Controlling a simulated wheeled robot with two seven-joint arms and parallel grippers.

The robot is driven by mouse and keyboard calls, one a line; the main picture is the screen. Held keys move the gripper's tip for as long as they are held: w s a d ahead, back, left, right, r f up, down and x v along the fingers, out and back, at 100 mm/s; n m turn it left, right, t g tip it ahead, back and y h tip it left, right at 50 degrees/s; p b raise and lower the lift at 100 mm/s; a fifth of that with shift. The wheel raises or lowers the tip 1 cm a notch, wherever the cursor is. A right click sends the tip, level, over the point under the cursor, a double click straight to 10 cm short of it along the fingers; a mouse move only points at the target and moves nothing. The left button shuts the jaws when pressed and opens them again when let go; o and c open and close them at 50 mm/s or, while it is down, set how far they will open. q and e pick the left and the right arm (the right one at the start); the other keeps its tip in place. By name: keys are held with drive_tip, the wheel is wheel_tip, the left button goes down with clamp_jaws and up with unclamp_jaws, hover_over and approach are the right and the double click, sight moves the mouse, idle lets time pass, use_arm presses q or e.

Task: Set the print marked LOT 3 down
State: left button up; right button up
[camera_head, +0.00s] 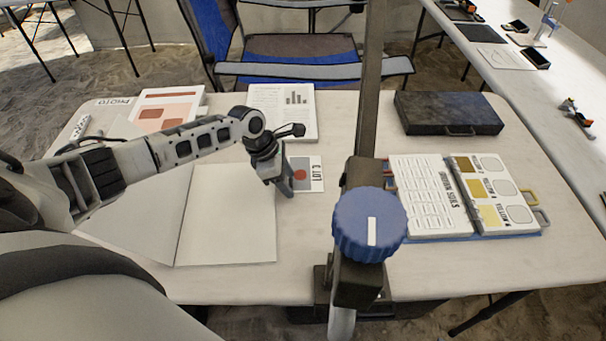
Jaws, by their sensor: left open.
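The print marked LOT 3 (314,176) lies flat on the table, a small white card with a red round shape and upright lettering on its right side. My left gripper (286,190) is open, pointing down at the left edge of the print and covering part of it. I cannot tell whether its fingers touch the print. My right gripper is not in view.
The table (290,280) also bears an open blank book (230,225), a chart sheet (300,97), a sheet with orange shapes (165,115), a dark case (447,112) and a soil-colour binder (425,195). A post with a blue knob (368,222) stands in front, right of the print.

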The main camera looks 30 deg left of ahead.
use_arm(q)
drive_tip(key=c, duration=1.1)
drive_tip(key=shift+o, duration=0.2)
drive_tip(key=shift+r, duration=0.1)
